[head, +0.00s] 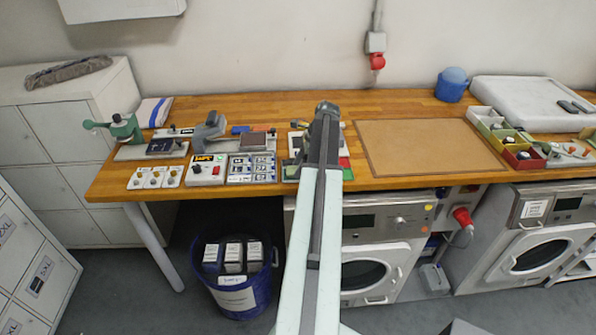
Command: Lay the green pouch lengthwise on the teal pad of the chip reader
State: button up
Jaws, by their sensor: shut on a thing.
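My gripper (327,110) is at the far end of my arm, over the wooden bench. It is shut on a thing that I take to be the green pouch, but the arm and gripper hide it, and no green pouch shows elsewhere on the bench.
A bare brown board (428,147) lies to the right, then colored bins (500,132).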

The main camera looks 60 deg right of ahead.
jog(key=shift+f, duration=0.1)
jog(key=o, duration=1.3)
jog(key=shift+o, duration=0.2)
jog(key=shift+s+r+p, duration=0.1)
jog(key=shift+r+p, duration=0.3)
jog(key=shift+r, duration=0.15)
jog(key=p+v, duration=1)
jog(key=v, duration=0.1)
jog(key=shift+r, duration=0.1)
